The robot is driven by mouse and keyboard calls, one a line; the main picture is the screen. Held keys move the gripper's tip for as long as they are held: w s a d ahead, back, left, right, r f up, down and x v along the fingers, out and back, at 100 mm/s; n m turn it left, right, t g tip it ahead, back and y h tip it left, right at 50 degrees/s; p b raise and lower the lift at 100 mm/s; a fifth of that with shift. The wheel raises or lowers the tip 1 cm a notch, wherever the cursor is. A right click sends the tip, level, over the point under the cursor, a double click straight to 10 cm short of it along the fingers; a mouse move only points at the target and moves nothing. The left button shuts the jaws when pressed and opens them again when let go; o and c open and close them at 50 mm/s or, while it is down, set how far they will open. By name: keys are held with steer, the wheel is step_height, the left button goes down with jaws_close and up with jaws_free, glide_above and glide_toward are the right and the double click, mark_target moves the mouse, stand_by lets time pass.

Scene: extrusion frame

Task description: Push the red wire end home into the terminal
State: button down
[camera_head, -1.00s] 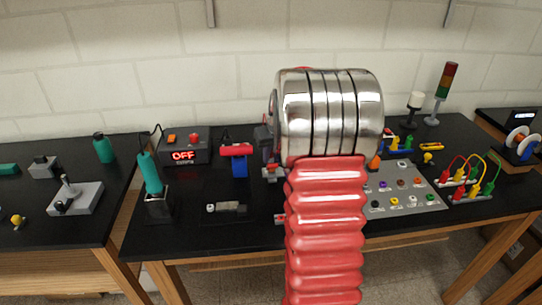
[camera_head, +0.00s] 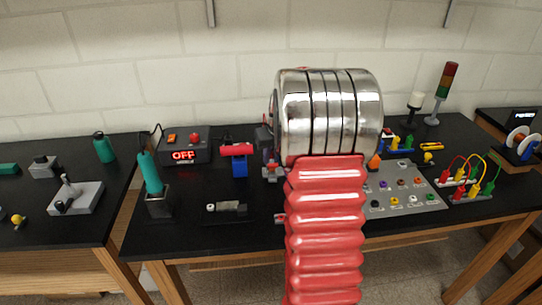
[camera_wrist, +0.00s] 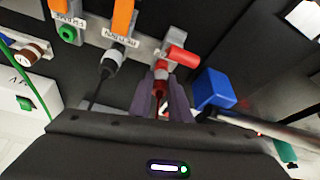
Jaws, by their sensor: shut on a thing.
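In the wrist view my gripper (camera_wrist: 161,97) is shut, its two dark purple-grey fingers closed on the red wire end (camera_wrist: 161,85). The wire end points at a grey terminal (camera_wrist: 158,64) just beyond the fingertips. I cannot tell how deep its tip sits in the terminal. A red cylindrical part (camera_wrist: 182,56) sticks out at the terminal's upper right. A neighbouring terminal with an orange lever (camera_wrist: 122,17) has a grey wire end (camera_wrist: 113,60) at its front. In the head view my arm hides most of the work area.
A blue block (camera_wrist: 212,89) stands close to the right of my fingers. A white panel with a green part (camera_wrist: 25,103) is at the left. In the head view a black box reading OFF (camera_head: 184,155) and a grey panel with coloured sockets (camera_head: 405,190) flank my arm.

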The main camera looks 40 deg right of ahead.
steer(key=shift+f, duration=0.2)
steer(key=c, duration=1.6)
jaws_free()
steer(key=shift+o, duration=0.2)
steer(key=shift+r, duration=0.1)
steer(key=v, duration=1.3)
steer(key=shift+r, duration=0.25)
steer(key=shift+s, duration=0.15)
